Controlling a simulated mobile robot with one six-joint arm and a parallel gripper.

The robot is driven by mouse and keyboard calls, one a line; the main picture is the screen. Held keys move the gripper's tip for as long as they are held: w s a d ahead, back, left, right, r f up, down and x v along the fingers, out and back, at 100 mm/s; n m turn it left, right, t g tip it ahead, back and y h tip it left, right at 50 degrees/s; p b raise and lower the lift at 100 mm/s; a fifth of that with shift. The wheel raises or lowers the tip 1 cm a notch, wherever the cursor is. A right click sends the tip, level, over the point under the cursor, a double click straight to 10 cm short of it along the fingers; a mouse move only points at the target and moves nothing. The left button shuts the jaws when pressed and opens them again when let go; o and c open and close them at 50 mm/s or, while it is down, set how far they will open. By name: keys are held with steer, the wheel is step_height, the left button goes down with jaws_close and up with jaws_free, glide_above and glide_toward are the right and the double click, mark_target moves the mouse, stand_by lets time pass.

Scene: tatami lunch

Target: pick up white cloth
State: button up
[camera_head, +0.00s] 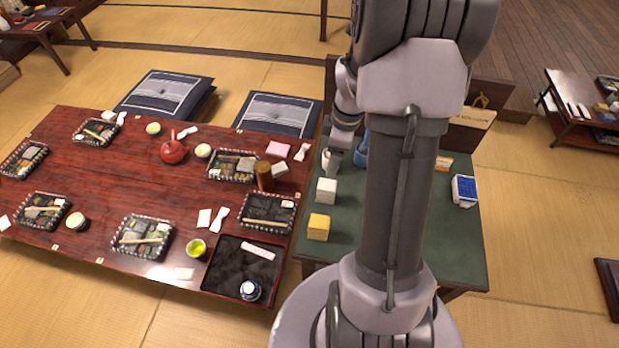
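Several small white pieces could be the white cloth, and I cannot tell which one it is. A folded whitish strip (258,250) lies in the black tray (222,277) at the near right corner of the red table. A flat white square (204,217) and another white piece (184,273) lie on the table nearby. My arm rises in front of the green table. What seems to be my gripper (335,158) points down over the green table's left side, partly hidden by my arm. Its fingers are too small to read. It is apart from these white pieces.
The red table (110,190) holds bento boxes, cups and a red teapot (173,150). A white block (326,190) and a yellow block (318,227) stand on the green table (346,240). Cushions (165,95) lie behind. Tatami floor at right is mostly clear.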

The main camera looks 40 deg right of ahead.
mark_target(327, 184)
steer(key=f+b, duration=0.1)
steer(key=f, duration=0.2)
steer(key=f+b, duration=0.1)
steer(key=f, duration=0.2)
steer(key=f+b, duration=0.1)
steer(key=f, duration=0.2)
steer(key=shift+w+a, duration=0.3)
steer(key=f+b, duration=0.1)
steer(key=f, duration=0.2)
steer(key=f+b, duration=0.1)
steer(key=f, duration=0.1)
steer(key=shift+w+b, duration=0.3)
steer(key=shift+r, duration=0.1)
steer(key=shift+c, duration=0.4)
jaws_close()
steer(key=shift+r+p, duration=0.4)
steer(key=shift+r, duration=0.05)
steer(key=r+p, duration=0.1)
steer(key=r, duration=0.2)
steer(key=shift+s+p, duration=0.35)
steer(key=s+r, duration=0.1)
steer(key=s, duration=1.4)
steer(key=shift+s+p, duration=0.2)
steer(key=shift+p, duration=0.25)
steer(key=shift+a, duration=0.1)
